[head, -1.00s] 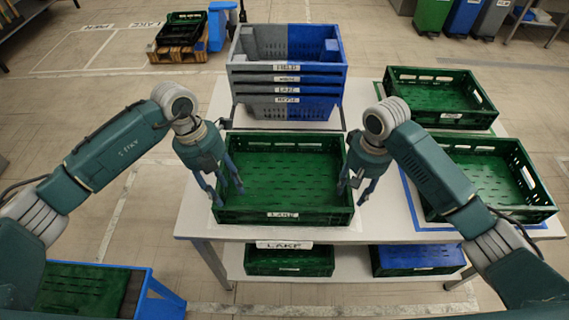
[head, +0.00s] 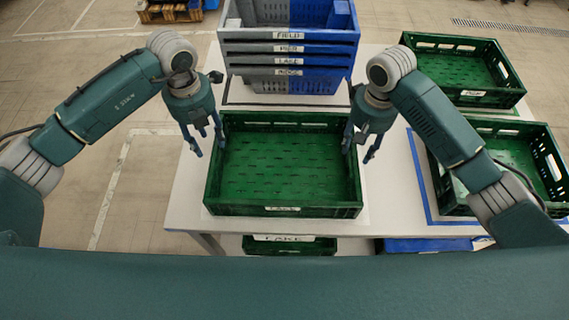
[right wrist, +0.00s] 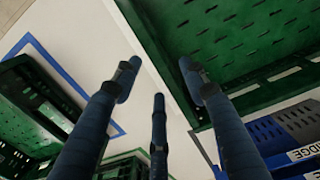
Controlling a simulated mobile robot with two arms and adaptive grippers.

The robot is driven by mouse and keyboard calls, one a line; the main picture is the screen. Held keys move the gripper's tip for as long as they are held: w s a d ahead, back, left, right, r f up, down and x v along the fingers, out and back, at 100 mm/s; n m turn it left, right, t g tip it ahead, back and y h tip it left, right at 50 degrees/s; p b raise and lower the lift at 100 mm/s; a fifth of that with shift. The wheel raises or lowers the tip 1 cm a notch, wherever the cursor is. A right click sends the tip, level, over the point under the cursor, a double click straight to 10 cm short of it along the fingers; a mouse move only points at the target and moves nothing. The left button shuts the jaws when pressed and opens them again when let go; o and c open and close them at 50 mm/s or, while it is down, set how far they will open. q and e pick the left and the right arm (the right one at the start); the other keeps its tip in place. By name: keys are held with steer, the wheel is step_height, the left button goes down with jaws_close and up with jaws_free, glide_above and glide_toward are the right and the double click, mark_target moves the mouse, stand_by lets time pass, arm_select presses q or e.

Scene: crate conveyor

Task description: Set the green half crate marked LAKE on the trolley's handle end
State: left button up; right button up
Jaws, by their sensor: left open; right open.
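The green half crate (head: 325,211) with a LAKE label on its front wall stands upright and empty in the middle of the white table in the head view. Its perforated floor and wall also show in the right wrist view (right wrist: 225,35). My left gripper (head: 208,147) is open at the crate's left wall, fingers pointing down. My right gripper (head: 358,153) is open at the right wall; in the right wrist view its fingers (right wrist: 158,85) appear to lie on both sides of that wall. Neither grips it. I cannot make out a trolley now.
A stack of grey-blue crates (head: 290,50) stands right behind the crate. Two green crates (head: 470,95) (head: 548,165) stand on the right. Below the table are a green crate (head: 262,246) and a blue one (head: 425,244).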

mark_target(214, 157)
arm_select(q)
step_height(214, 157, down, 9)
steer(key=shift+r, duration=0.1)
arm_select(e)
step_height(214, 157, down, 9)
steer(key=shift+s+r, duration=0.1)
arm_select(q)
steer(key=shift+s, duration=0.15)
jaws_close()
arm_select(e)
jaws_close()
